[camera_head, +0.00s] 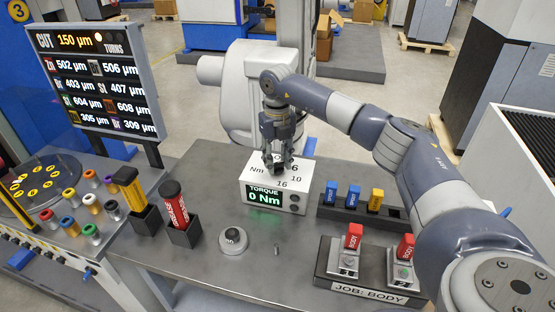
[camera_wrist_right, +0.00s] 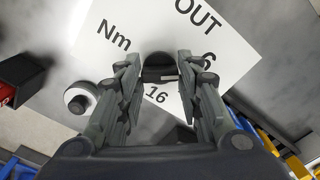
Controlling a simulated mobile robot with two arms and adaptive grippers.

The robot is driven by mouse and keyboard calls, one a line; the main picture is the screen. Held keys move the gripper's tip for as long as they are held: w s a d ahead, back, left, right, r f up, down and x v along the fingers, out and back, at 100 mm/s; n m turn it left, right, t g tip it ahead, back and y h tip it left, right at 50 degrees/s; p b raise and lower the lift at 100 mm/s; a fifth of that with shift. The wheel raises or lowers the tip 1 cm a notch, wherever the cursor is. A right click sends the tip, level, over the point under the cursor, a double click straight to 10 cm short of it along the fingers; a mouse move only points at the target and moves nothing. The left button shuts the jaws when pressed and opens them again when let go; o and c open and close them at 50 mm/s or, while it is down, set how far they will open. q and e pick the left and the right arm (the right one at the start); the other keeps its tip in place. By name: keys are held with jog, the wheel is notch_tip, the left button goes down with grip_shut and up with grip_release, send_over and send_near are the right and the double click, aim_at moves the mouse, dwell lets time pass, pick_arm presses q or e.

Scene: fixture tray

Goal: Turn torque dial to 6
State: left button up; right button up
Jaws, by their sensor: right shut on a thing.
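The white torque box (camera_head: 248,177) stands mid-table. Its green display (camera_head: 265,196) reads "TORQUE 0 Nm". Its top carries the marks "Nm", "6", "10" and "16"; the right wrist view also shows "OUT" on this white top (camera_wrist_right: 225,45). My right gripper (camera_head: 277,163) points down onto the box top. In the right wrist view the fingers (camera_wrist_right: 160,65) are shut on the dark torque dial (camera_wrist_right: 159,73), one on each side. The fingers hide most of the dial in the head view, and I cannot tell its pointer's direction. My left gripper is not in view.
Black holders with yellow (camera_head: 130,188) and red (camera_head: 174,204) tools stand left of the box. A round grey device (camera_head: 233,240) sits in front. A rack of blue and yellow pieces (camera_head: 354,196) and the "JOB: BODY" fixture tray (camera_head: 369,291) are right.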

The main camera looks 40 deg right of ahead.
aim_at(277, 163)
jog(key=o, duration=1.1)
jog(key=shift+c, duration=0.2)
jog(key=shift+r, duration=0.1)
notch_tip(277, 163, up, 12)
